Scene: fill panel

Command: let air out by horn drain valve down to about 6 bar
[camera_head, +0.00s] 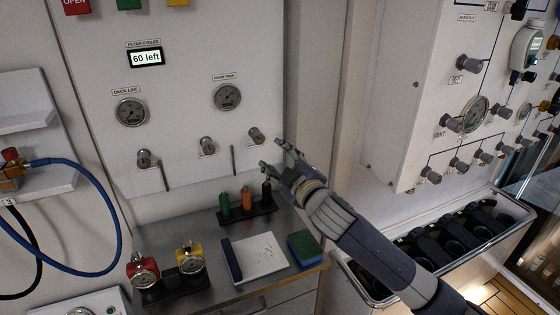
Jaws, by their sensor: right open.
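A white wall panel (188,60) holds a round gauge (227,97) under a small label that seems to read horn tank; its needle is too small to read. Below it are two grey valve knobs, one at the middle (207,145) and one at the right (256,136). Their labels are too small to read, so I cannot tell which is the horn drain. My right gripper (271,154) is open and empty, just below and right of the right knob, apart from it in the picture. My left gripper is out of view.
A deck line gauge (131,111) and another valve (145,158) are at the left of the panel. The steel counter (215,290) below carries a notebook (254,258), green and orange markers, and red and yellow gauge devices. A valve cabinet (415,110) stands at right.

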